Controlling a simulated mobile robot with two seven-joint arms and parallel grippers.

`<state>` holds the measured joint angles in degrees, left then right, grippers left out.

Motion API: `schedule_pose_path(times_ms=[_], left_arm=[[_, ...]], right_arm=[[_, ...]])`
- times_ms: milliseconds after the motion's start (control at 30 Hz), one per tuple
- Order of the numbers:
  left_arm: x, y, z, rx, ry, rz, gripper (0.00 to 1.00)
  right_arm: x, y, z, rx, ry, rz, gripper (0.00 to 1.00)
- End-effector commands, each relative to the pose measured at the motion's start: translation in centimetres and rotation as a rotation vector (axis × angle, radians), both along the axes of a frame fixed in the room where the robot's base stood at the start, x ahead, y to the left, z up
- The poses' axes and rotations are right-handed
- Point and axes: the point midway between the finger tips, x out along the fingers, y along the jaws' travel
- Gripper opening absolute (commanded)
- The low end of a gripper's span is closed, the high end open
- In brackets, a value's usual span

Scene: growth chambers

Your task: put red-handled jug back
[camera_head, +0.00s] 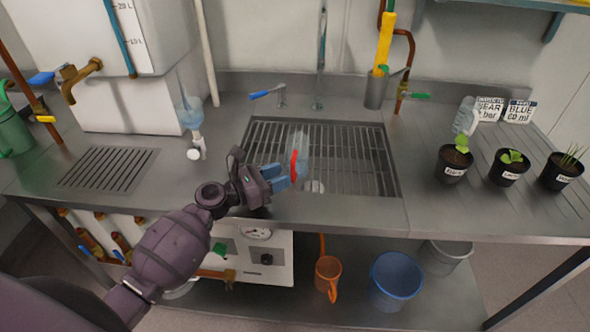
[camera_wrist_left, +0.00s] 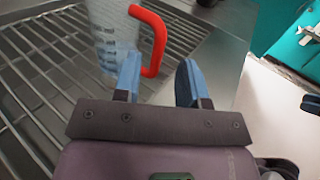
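The red-handled jug (camera_head: 303,146) is clear and stands upright on the sink's metal grating (camera_head: 350,160). Its red handle (camera_head: 294,163) faces my left gripper. In the left wrist view the clear jug (camera_wrist_left: 108,35) is at upper left, and its red handle (camera_wrist_left: 158,42) lies just beyond the gap between my fingertips. My left gripper (camera_head: 284,177) has blue fingers, which are apart with nothing held between them. They also show in the left wrist view (camera_wrist_left: 160,78). I cannot tell whether a finger touches the handle. My right gripper is not in view.
A blue-handled tap (camera_head: 267,93) stands behind the sink. Potted plants (camera_head: 508,168) and a clear bottle (camera_head: 465,116) are on the right counter. A white tank (camera_head: 130,110) is at left. An orange jug (camera_head: 328,272) and blue bucket (camera_head: 396,280) are on the shelf below.

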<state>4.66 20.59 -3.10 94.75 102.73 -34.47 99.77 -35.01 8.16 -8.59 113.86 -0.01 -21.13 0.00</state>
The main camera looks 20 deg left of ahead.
Motion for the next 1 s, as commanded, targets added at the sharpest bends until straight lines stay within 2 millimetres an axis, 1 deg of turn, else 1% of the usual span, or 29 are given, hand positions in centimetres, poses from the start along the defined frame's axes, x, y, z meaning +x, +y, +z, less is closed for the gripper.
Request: schedule_pose_path(times_ms=[33, 100, 200, 333, 500, 700, 1000], left_arm=[[-0.8, 0.6, -0.1, 0.001, 0.001, 0.001, 0.38], [-1.7, 1.4, -0.1, 0.001, 0.001, 0.001, 0.38], [-2.7, 2.2, -0.1, 0.001, 0.002, 0.000, 0.38], [-3.4, 2.9, 0.0, 0.000, 0.000, 0.001, 0.38], [-3.7, 3.1, 0.0, -0.001, -0.001, 0.000, 0.38], [-3.7, 3.1, 0.0, -0.001, -0.001, 0.000, 0.38], [-3.7, 3.1, 0.0, 0.000, 0.000, 0.000, 0.38]], right_arm=[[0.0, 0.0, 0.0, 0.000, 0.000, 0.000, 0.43], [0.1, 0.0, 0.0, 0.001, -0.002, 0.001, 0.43], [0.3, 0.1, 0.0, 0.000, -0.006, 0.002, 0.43], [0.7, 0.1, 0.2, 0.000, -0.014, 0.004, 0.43], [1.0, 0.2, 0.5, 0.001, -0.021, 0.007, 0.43], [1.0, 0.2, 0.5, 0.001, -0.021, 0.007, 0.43], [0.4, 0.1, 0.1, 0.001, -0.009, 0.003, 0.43]])
